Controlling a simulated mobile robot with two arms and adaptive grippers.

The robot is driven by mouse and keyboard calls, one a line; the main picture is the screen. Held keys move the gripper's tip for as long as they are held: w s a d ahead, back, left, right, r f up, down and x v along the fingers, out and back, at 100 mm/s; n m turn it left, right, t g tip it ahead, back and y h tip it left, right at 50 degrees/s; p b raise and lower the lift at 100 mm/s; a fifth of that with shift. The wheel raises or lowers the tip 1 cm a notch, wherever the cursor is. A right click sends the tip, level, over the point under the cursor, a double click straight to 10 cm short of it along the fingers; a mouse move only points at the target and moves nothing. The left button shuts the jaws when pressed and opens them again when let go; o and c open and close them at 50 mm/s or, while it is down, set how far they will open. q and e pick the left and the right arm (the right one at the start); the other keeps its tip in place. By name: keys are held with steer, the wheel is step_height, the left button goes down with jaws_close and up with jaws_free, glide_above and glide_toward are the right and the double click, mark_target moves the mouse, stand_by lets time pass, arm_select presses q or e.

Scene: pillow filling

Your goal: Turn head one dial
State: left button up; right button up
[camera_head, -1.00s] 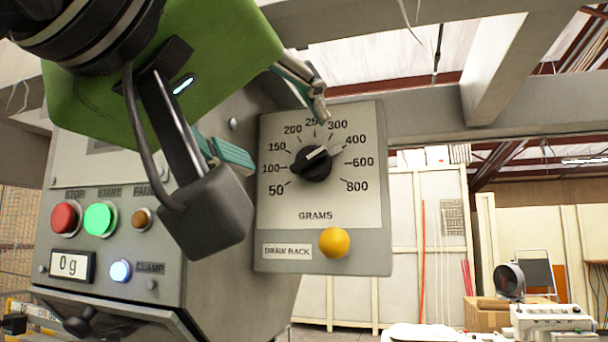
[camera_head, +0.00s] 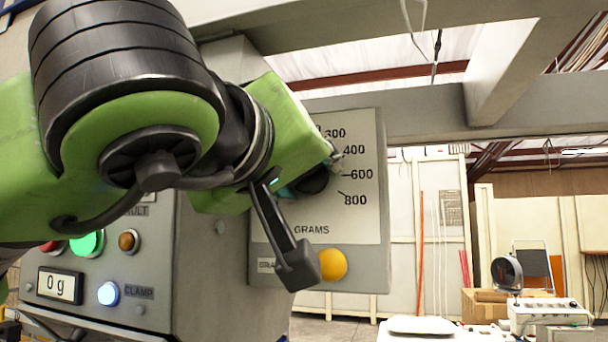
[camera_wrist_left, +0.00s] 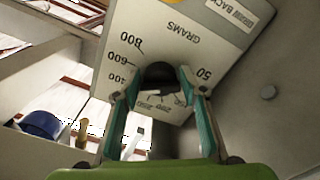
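The black dial (camera_head: 314,183) sits on the pale grams panel (camera_head: 355,225), mostly hidden behind my left gripper in the head view. My left gripper (camera_wrist_left: 158,78) is at the dial (camera_wrist_left: 160,74) in the left wrist view. Its two teal fingers stand apart, one on each side of the knob, and a gap seems to show at each side. I cannot tell whether either finger touches it. The pointer's setting cannot be read now. The scale marks 300 to 800 show in the head view. My right gripper is not in view.
Below the dial is a yellow button (camera_head: 332,264). On the machine front are a green button (camera_head: 87,243), an amber light (camera_head: 128,240), a lit clamp button (camera_head: 108,293) and a display (camera_head: 60,286) reading 0 g. A bench with equipment (camera_head: 550,313) stands far right.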

arm_select(q)
steer(key=c, duration=0.4)
steer(key=shift+c, duration=0.2)
steer(key=shift+f+n+b, duration=0.1)
steer(key=shift+n+b, duration=0.9)
steer(key=shift+b, duration=0.1)
steer(key=shift+n+b, duration=0.75)
steer(key=shift+n, duration=0.25)
steer(key=shift+d+n+b, duration=0.1)
steer(key=shift+n+b, duration=0.4)
steer(key=shift+n, duration=0.3)
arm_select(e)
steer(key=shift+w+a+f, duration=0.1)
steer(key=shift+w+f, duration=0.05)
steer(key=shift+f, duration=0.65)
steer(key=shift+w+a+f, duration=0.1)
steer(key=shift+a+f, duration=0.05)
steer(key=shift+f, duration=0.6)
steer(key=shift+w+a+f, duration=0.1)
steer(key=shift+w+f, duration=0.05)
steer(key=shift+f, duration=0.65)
arm_select(q)
steer(key=shift+r, duration=0.2)
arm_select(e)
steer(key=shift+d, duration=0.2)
arm_select(q)
steer(key=o, duration=1.1)
